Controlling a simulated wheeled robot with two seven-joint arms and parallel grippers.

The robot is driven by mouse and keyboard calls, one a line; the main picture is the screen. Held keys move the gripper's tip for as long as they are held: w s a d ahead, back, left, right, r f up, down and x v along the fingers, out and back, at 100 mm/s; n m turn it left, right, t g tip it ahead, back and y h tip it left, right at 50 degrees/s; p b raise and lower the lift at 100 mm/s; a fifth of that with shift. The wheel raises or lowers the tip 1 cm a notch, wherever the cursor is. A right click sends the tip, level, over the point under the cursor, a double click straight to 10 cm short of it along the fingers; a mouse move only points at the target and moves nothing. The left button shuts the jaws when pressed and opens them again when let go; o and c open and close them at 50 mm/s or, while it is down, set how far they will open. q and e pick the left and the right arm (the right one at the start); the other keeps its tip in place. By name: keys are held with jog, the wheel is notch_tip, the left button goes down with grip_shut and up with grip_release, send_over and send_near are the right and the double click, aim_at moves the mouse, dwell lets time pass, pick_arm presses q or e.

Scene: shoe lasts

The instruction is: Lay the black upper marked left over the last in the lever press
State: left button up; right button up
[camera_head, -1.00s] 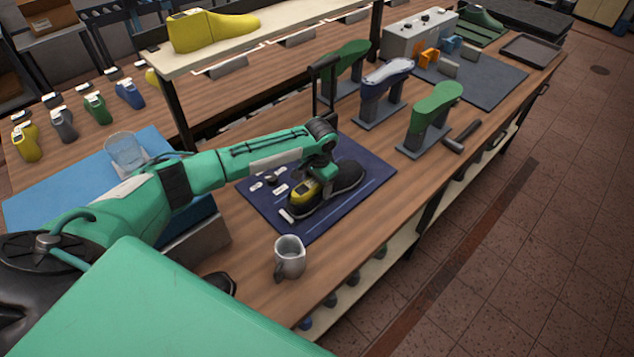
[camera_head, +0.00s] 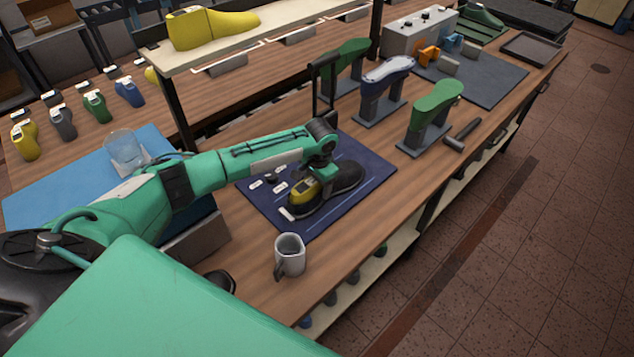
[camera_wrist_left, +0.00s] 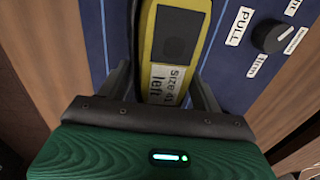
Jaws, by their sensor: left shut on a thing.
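The black upper (camera_head: 346,179) lies on a dark blue mat (camera_head: 374,166) with white markings. A yellow part (camera_head: 302,192) with a dark square shows at its near end; the left wrist view shows it close up (camera_wrist_left: 188,14), with a label reading "Size 41 left". My left gripper (camera_head: 312,180) comes down on this end, its fingers (camera_wrist_left: 163,88) on both sides of the yellow part, shut on the upper. Behind stands a green last (camera_head: 350,55) beside an upright black handle (camera_head: 325,75), apparently the lever press. My right gripper is not in view.
A grey mug (camera_head: 290,256) stands near the bench's front edge. A blue-grey last (camera_head: 387,71) and a green last (camera_head: 438,97) stand on pedestals to the right. A dark-handled tool (camera_head: 462,135) lies beside them. Bare wood lies right of the mat.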

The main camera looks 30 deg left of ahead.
pick_arm(q)
jog(key=shift+f, duration=0.1)
jog(key=o, duration=1.1)
jog(key=r+b, duration=0.1)
jog(key=r, duration=0.3)
jog(key=r+b, duration=0.1)
jog(key=r, duration=0.4)
jog(key=r+b, duration=0.1)
jog(key=r, duration=0.3)
jog(key=shift+s+d+r, duration=0.2)
jog(key=shift+d+r, duration=0.2)
